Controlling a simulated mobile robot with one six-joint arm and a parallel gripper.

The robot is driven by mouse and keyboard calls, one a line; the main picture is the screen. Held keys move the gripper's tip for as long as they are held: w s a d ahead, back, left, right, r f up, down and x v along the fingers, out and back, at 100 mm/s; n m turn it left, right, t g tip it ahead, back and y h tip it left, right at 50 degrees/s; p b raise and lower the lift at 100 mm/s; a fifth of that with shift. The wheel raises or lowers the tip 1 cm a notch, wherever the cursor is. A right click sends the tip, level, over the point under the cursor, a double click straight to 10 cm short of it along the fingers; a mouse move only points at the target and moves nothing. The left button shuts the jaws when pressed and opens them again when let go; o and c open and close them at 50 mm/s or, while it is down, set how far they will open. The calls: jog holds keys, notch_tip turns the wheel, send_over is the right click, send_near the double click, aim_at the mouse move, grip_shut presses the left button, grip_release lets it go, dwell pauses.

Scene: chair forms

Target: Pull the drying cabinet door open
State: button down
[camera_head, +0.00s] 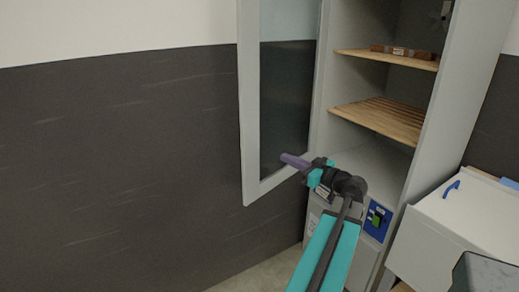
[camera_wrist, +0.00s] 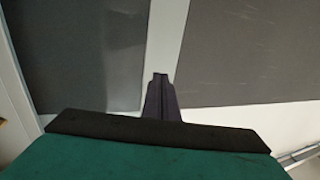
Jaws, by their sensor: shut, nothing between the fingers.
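The drying cabinet door (camera_head: 246,120) has a pale grey frame around a dark glass pane. It stands swung open to the left of the cabinet (camera_head: 440,110), whose inside with shelves is exposed. My gripper (camera_head: 288,158) is shut and empty, its purple fingers overlapping the lower part of the pane in the head view. In the wrist view my shut fingers (camera_wrist: 160,82) point at the door's pale frame strip (camera_wrist: 158,45), with the glass on its left. I cannot tell whether they touch the door. No handle is visible on it.
Slatted wooden shelves (camera_head: 385,118) sit inside the cabinet, with a brown object (camera_head: 402,51) on the upper one. A blue switch panel (camera_head: 377,221) is below. A white box-like unit with a blue handle (camera_head: 451,189) stands at right. The dark wall (camera_head: 120,170) at left has nothing before it.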

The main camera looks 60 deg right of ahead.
jog(key=shift+w, duration=0.15)
jog(key=p, duration=0.5)
send_near(253, 144)
jog(key=x, duration=0.4)
jog(key=shift+w+r, duration=0.2)
jog(key=shift+w, duration=0.1)
jog(key=shift+x, duration=0.95)
jog(key=shift+d+f, duration=0.15)
jog(key=shift+f, duration=0.05)
